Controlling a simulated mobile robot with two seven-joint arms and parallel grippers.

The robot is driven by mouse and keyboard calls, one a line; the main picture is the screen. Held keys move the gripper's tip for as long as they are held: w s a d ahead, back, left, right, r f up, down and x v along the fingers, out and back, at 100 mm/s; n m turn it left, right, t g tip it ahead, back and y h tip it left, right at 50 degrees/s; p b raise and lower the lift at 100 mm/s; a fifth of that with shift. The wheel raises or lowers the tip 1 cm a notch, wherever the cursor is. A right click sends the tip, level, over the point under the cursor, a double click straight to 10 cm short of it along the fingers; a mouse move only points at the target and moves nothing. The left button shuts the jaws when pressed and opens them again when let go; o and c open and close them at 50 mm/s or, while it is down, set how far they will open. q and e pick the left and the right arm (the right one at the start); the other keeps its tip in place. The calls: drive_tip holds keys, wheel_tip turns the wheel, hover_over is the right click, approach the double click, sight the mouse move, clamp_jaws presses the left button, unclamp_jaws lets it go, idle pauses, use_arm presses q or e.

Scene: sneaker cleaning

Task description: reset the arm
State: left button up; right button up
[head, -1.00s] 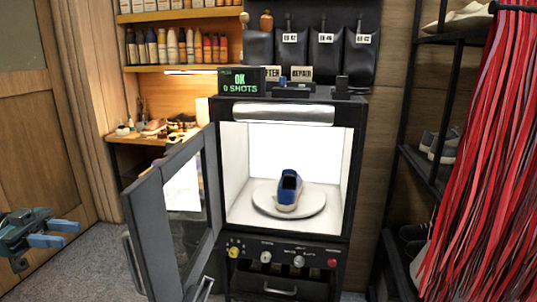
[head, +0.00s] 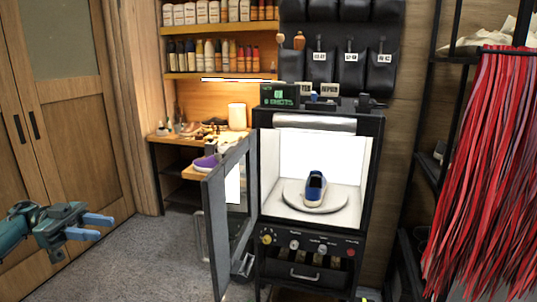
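My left gripper (head: 100,227) is at the lower left of the head view, with its two blue fingers apart and nothing between them. It is in free space, well left of the open cabinet door. My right gripper is not in the view. A blue sneaker (head: 315,188) stands on a round white turntable (head: 290,193) inside the lit cabinet (head: 348,150). The cabinet door (head: 216,225) hangs open toward the left and front.
A workbench (head: 160,139) with a purple shoe (head: 205,161) stands behind the door. Shelves of bottles (head: 210,50) are above it. Red strips (head: 490,170) hang at the right beside a dark rack. Grey floor (head: 140,262) is clear between my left gripper and the door.

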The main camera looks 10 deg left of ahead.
use_arm(q)
drive_tip(key=w+d+f+n+t+y, duration=0.1)
drive_tip(key=w+d+f+n+t, duration=0.15)
drive_tip(key=d+f, duration=0.5)
drive_tip(key=w+d+f+n+t+p, duration=0.1)
drive_tip(key=d+f+t, duration=0.35)
drive_tip(key=d, duration=0.55)
drive_tip(key=w+d+f+n+t+y, duration=0.1)
drive_tip(key=w+d+f+n+t, duration=0.15)
drive_tip(key=d+f, duration=0.45)
drive_tip(key=s+d+f+n+y, duration=0.2)
drive_tip(key=s+d+f+y, duration=0.1)
drive_tip(key=s, duration=0.3)
drive_tip(key=s+d+f+n+g+y+p, duration=0.1)
drive_tip(key=s+d+f+n+y, duration=0.2)
drive_tip(key=s+y, duration=0.2)
drive_tip(key=s+d+f+n+y, duration=0.2)
drive_tip(key=s+f+y, duration=0.1)
drive_tip(key=s, duration=0.5)
drive_tip(key=shift+s+d+f+n+y, duration=0.3)
drive_tip(key=shift+s+d+y, duration=0.1)
drive_tip(key=shift+y, duration=0.4)
drive_tip(key=shift+w+g, duration=0.1)
drive_tip(key=shift+g, duration=0.15)
